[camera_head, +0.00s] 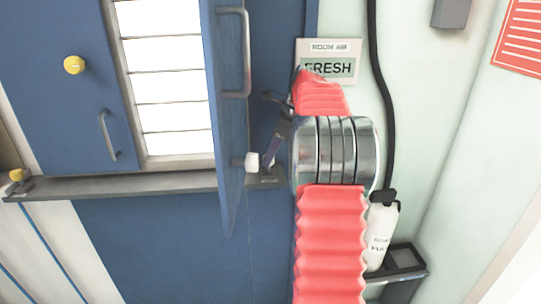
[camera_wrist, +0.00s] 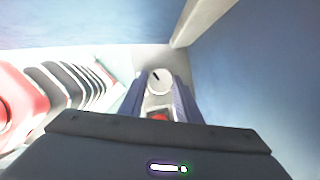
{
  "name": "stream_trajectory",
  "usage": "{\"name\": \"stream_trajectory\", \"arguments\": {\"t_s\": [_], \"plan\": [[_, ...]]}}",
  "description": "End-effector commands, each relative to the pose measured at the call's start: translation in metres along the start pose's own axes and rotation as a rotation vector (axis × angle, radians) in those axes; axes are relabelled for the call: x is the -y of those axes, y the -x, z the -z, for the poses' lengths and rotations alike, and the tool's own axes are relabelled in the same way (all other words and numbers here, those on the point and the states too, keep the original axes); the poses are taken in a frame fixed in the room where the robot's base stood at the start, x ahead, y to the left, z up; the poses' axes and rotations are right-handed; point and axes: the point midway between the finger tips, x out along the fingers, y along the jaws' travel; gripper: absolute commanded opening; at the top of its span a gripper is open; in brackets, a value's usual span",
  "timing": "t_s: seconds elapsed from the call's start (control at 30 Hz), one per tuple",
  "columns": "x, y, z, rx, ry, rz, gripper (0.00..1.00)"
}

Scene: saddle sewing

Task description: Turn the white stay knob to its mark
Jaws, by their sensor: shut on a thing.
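The white stay knob (camera_head: 252,162) sits at the edge of the open blue door (camera_head: 228,120), above the grey ledge. In the wrist view the knob (camera_wrist: 159,82) shows a round white face with a short black line pointing up and slightly left. My gripper (camera_head: 267,159) reaches the knob from the right. Its two blue-purple fingers stand on either side of the knob in the wrist view (camera_wrist: 160,88), shut on it. I cannot make out the mark for the knob in either view.
My red-sleeved arm fills the middle right of the head view. The grey ledge (camera_head: 120,185) runs under the white slatted panel (camera_head: 170,80). A "FRESH" sign (camera_head: 340,68) is on the wall.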

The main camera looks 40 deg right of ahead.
Motion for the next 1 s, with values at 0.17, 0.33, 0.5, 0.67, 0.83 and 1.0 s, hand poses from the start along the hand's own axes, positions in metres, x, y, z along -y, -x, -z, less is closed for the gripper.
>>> {"name": "stream_trajectory", "arguments": {"t_s": [0.17,0.33,0.5,0.67,0.83,1.0], "plan": [[0.002,0.0001,0.001,-0.002,0.135,-0.056,0.08],[0.0026,0.0001,0.0008,-0.002,0.237,-0.099,0.08],[0.0028,0.0004,0.0008,-0.003,0.3,-0.124,0.08],[0.0028,0.0005,0.0009,-0.004,0.326,-0.135,0.08],[0.0027,0.0006,0.0011,-0.004,0.331,-0.137,0.08],[0.0027,0.0006,0.0012,-0.005,0.33,-0.137,0.08]]}}
